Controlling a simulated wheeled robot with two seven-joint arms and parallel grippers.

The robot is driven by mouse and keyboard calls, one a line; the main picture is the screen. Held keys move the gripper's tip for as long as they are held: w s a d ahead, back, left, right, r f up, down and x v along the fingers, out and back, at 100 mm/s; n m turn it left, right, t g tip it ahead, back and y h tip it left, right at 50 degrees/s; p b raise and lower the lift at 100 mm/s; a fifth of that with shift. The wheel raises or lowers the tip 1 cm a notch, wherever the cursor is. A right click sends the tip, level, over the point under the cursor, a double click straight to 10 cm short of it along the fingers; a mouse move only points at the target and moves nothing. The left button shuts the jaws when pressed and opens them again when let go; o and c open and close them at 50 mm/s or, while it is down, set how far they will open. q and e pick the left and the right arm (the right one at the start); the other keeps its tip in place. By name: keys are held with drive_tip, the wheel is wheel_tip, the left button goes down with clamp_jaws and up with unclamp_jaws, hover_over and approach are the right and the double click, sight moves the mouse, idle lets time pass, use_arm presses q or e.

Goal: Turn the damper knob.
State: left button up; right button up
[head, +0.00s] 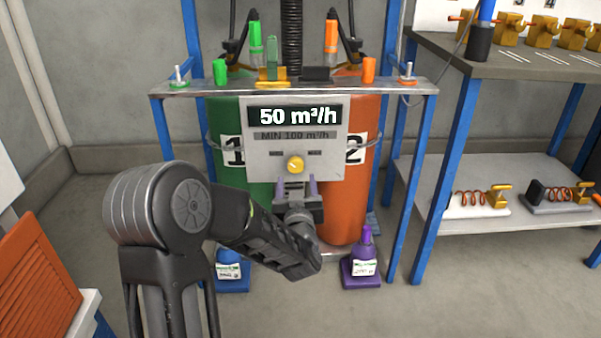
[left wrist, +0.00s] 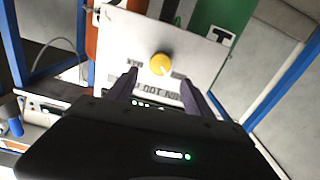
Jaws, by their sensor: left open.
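The damper knob (head: 295,164) is a round yellow knob on a light grey panel (head: 265,166). The panel's display (head: 295,115) reads "50 m³/h", with "MIN 100 m³/h" below it. In the left wrist view the knob (left wrist: 161,64) is ahead of the fingertips, between their lines. My left gripper (head: 297,185) is open and empty, just below the knob in the head view, its fingers pointing up toward it. It also shows in the left wrist view (left wrist: 158,84), with no visible contact with the knob. My right gripper is in neither view.
A green cylinder (head: 226,120) and an orange cylinder (head: 362,205) stand behind the panel in a blue frame. A shelf (head: 490,185) with coiled parts is at right.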

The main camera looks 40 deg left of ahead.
sight(296, 166)
use_arm(q)
drive_tip(key=b+x, duration=0.2)
drive_tip(key=x, duration=0.4)
drive_tip(key=shift+w+a+f, duration=0.15)
drive_tip(key=shift+w+a, duration=0.05)
drive_tip(key=shift+w, duration=0.05)
drive_tip(key=shift+w+a, duration=0.35)
drive_tip(key=shift+w, duration=0.1)
clamp_jaws()
